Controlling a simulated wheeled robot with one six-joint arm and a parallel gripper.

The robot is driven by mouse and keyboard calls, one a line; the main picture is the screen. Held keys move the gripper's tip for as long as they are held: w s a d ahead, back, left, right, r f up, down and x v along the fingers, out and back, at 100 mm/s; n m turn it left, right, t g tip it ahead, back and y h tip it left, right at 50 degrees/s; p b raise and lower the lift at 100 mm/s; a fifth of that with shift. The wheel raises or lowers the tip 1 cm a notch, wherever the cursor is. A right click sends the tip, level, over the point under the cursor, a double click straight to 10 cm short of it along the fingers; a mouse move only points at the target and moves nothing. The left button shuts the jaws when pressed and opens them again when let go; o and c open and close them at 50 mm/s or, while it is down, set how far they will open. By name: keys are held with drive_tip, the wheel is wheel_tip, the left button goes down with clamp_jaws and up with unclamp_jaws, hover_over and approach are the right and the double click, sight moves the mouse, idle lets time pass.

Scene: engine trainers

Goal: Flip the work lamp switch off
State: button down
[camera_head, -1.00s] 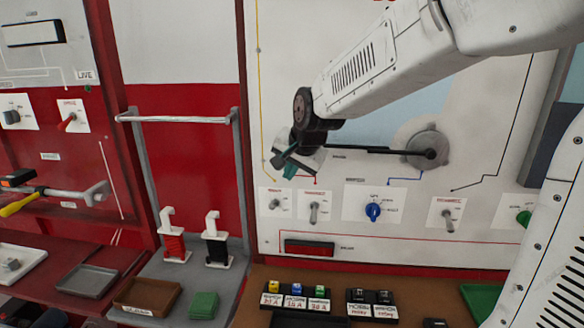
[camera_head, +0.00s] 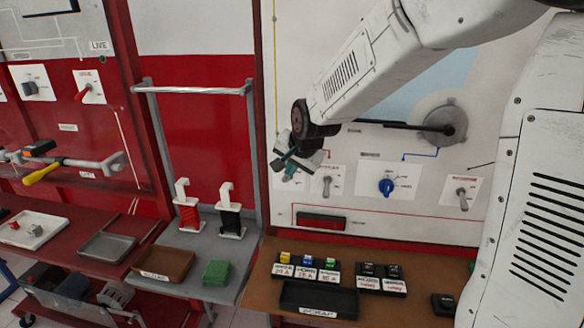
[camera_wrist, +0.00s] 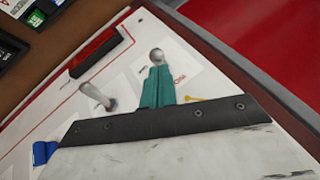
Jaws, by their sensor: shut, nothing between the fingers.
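My gripper (camera_head: 289,164) is shut and empty, with green fingers low in front of the white panel (camera_head: 400,150). In the wrist view its fingertips (camera_wrist: 158,72) are right at a metal toggle with a round end (camera_wrist: 157,54), the leftmost switch of the panel's row. I cannot tell whether they touch. In the head view my gripper hides this toggle. A second toggle (camera_head: 327,186) stands to its right; it also shows in the wrist view (camera_wrist: 98,96). The labels are too small to read, so I cannot tell which one is the work lamp switch.
A blue knob (camera_head: 387,187) and another toggle (camera_head: 461,198) are farther right. A red bar in a dark frame (camera_head: 322,220) sits below the switches. Labelled blocks (camera_head: 306,270) and a black tray (camera_head: 318,298) are on the brown bench. A grey rail (camera_head: 192,90) stands left.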

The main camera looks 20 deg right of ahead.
drive_tip(key=shift+s+a+f, duration=0.15)
drive_tip(key=shift+s+f, duration=0.15)
drive_tip(key=shift+s+a+f, duration=0.15)
drive_tip(key=shift+s+f, duration=0.1)
drive_tip(key=shift+f, duration=0.1)
drive_tip(key=shift+s+a+f, duration=0.2)
drive_tip(key=shift+s+f, duration=0.2)
drive_tip(key=shift+f, duration=0.35)
drive_tip(key=shift+r, duration=0.1)
drive_tip(key=shift+r, duration=0.7)
